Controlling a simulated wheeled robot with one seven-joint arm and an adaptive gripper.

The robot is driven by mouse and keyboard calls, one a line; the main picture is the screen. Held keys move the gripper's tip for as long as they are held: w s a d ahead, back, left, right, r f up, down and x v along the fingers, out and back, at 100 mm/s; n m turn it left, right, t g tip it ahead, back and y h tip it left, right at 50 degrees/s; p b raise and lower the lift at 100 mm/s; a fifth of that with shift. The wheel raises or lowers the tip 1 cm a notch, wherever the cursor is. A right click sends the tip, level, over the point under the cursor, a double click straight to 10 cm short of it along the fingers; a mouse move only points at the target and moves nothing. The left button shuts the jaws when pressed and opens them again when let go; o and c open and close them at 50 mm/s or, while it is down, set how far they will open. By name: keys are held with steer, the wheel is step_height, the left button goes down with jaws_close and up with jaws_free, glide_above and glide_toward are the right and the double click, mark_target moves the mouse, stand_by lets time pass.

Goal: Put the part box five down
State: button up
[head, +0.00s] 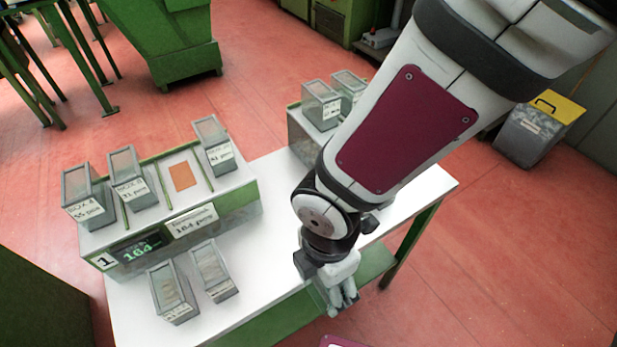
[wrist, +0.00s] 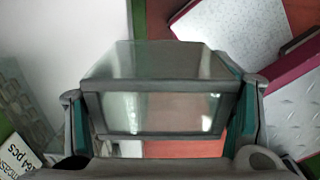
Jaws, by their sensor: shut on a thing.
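My gripper (wrist: 160,125) is shut on a grey part box (wrist: 155,88) with clear panels, one finger on each side of it in the wrist view. No number is readable on this box from here. In the head view my gripper (head: 342,295) hangs at the white table's (head: 290,190) front right edge, and the box is hard to make out there. On the table, station 1 (head: 240,203) carries three boxes: one marked 55 pcs (head: 87,197), one marked 71 pcs (head: 133,180) and one marked 41 pcs (head: 214,147). An orange patch (head: 183,175) lies bare between the last two.
A second station (head: 300,135) behind holds two boxes. White tabletop is clear right of station 1. A yellow-lidded bin (head: 540,130) stands on the floor.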

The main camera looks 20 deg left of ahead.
steer(key=shift+w+a+f+b, duration=0.15)
steer(key=shift+w+a+b, duration=0.05)
steer(key=shift+b, duration=0.2)
steer(key=w+a, duration=0.5)
steer(key=a, duration=0.1)
steer(key=w+a+f, duration=0.1)
steer(key=w+a, duration=0.2)
steer(key=shift+w+a, duration=0.35)
steer(key=shift+f, duration=1.7)
steer(key=shift+f, duration=0.15)
steer(key=o, duration=1.3)
steer(key=shift+c, duration=0.2)
step_height(320, 180, up, 12)
steer(key=p, duration=0.1)
